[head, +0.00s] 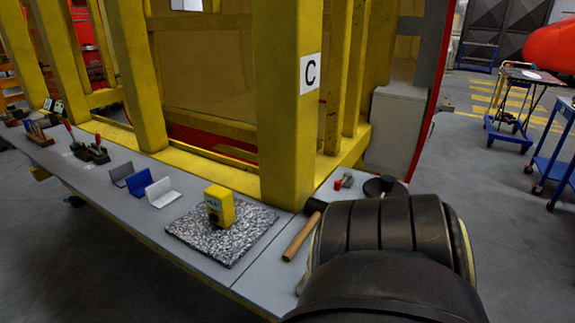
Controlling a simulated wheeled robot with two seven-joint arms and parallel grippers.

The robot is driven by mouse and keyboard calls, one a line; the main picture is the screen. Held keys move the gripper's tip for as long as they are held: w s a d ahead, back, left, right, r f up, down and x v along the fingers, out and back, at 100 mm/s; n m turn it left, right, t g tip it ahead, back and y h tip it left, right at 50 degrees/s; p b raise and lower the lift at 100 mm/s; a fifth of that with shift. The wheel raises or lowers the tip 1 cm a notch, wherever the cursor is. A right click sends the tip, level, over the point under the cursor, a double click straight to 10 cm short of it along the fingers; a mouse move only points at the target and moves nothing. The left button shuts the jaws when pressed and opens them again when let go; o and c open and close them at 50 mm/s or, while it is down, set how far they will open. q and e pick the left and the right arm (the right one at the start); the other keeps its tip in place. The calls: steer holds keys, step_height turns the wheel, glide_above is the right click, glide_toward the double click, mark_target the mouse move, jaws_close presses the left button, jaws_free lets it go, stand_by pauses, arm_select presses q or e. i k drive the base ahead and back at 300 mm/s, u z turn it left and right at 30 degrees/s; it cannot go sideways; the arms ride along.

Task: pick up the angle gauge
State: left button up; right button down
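A small yellow box-shaped device, which looks like the angle gauge (220,205), stands upright on a speckled grey stone plate (187,232). It has a small display near its top and a dark part at its front base. Nothing is touching it except the plate below. A large black arm link of mine fills the lower right of the head view, to the right of the plate. Neither of my grippers shows, so I cannot see their fingers.
Grey, blue and white angled brackets (161,192) stand left of the plate. A wooden-handled hammer (301,236) lies to its right. Black clamps with red handles (92,153) are farther left. A yellow frame post (287,120) rises close behind the plate. The grey bench (130,213) has bare surface in front.

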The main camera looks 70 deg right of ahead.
mark_target(218, 200)
steer(key=z, duration=2.05)
